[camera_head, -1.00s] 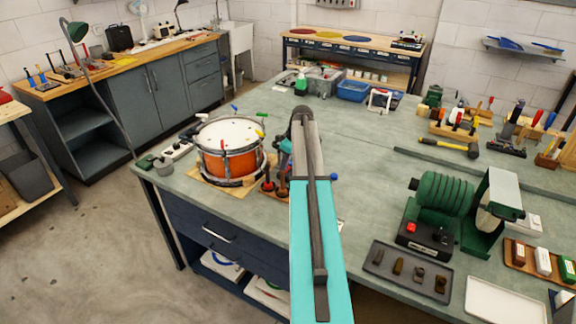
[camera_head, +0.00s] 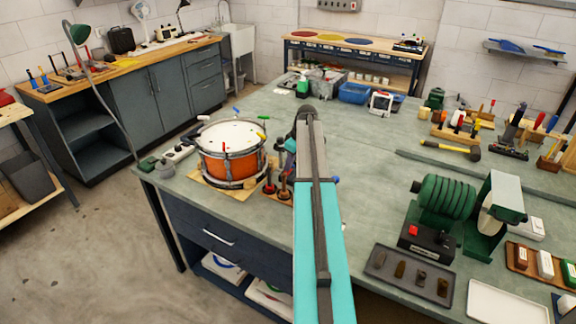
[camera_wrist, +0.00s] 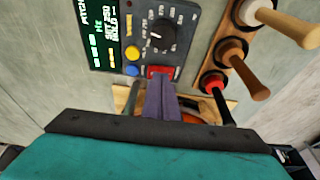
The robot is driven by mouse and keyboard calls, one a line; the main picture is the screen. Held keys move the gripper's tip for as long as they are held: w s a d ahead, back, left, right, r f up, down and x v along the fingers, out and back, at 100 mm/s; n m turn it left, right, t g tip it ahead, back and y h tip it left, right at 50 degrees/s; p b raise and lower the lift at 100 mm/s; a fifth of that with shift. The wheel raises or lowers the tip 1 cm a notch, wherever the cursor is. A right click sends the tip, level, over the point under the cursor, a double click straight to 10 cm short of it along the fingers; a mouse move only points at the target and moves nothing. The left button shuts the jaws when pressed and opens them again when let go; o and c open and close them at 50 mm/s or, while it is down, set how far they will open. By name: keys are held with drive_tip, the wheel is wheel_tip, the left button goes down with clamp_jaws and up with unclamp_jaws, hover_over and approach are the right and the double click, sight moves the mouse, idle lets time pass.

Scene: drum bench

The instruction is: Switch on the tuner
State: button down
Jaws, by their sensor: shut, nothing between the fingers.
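The tuner (camera_wrist: 185,22) is a dark grey box in the wrist view, with a dial, a yellow button (camera_wrist: 132,53) and a blue button (camera_wrist: 132,71). Its dark screen (camera_wrist: 100,35) carries bright pale-green and yellow characters. A red switch (camera_wrist: 160,71) sits at the box's near edge. My gripper (camera_wrist: 163,82) is shut and empty, its fingertips at the red switch and overlapping its lower part. I cannot tell whether they press it. In the head view my arm hides the tuner.
A rack of wooden-handled tools (camera_wrist: 233,52) stands close to the right of my fingers in the wrist view. An orange drum (camera_head: 228,168) stands left of my arm. A green grinding machine (camera_head: 448,195) is on the right. The bench middle is mostly clear.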

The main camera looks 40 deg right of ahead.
sight(289, 173)
drive_tip(key=shift+r, duration=0.15)
drive_tip(key=r, duration=0.1)
drive_tip(key=r+p, duration=0.2)
drive_tip(key=r, duration=0.1)
drive_tip(key=shift+a+r, duration=0.1)
drive_tip(key=shift+a, duration=0.2)
drive_tip(key=shift+s+r+b, duration=0.15)
drive_tip(key=shift+s+b, duration=0.05)
drive_tip(key=shift+b, duration=0.3)
drive_tip(key=b+v, duration=0.2)
drive_tip(key=v, duration=0.7)
drive_tip(key=shift+s+a+b, duration=0.25)
drive_tip(key=shift+a+b, duration=0.1)
drive_tip(key=shift+a, duration=0.5)
